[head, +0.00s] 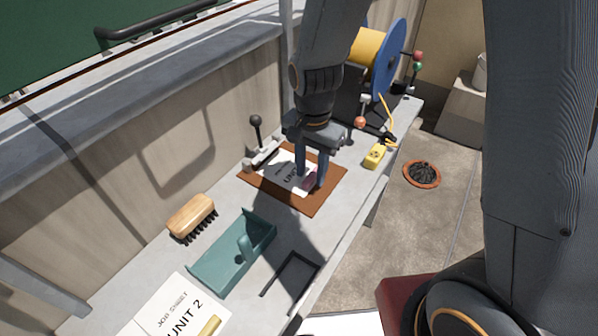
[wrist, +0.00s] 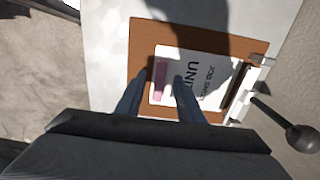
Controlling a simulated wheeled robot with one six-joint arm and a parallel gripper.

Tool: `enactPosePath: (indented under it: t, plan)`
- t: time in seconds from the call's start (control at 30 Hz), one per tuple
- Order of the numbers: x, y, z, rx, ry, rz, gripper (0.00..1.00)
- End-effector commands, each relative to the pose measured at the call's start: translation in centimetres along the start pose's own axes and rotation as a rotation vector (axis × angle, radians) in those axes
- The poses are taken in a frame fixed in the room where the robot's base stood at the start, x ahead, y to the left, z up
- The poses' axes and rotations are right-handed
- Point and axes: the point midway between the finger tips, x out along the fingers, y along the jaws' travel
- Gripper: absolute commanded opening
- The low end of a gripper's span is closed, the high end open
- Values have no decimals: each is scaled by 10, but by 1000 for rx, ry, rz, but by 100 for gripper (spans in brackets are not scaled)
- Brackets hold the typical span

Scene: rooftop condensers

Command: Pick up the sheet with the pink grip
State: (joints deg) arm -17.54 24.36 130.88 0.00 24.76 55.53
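A white sheet (head: 281,172) printed with "UNIT" lies on a brown board (head: 262,185) on the bench. It also shows in the wrist view (wrist: 213,88), where the words "JOB SHEET" can be read in part. Its pink grip (wrist: 160,74) is at the sheet's edge, and shows partly in the head view (head: 310,183). My gripper (head: 310,180) is open and points down over the grip. In the wrist view its two fingertips (wrist: 160,77) appear on either side of the pink grip. I cannot tell whether they touch it. The unit number is hidden by a finger.
A black-knobbed lever clamp (head: 260,148) stands at the board's far edge. A wooden brush (head: 192,214), a teal tray (head: 222,262) and another sheet, "UNIT 2" (head: 165,308), with a yellow grip lie nearer. A yellow box (head: 374,156) and blue reel (head: 390,58) stand beyond.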

Motion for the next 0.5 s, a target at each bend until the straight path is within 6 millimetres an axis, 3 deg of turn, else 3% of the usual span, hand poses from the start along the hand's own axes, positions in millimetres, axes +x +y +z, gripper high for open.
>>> enactPosePath:
  t: [0.3, 0.5]
  plan:
    - [3, 0, 0, 0, 0, 0, 33]
    - [3, 0, 0, 0, 0, 0, 0]
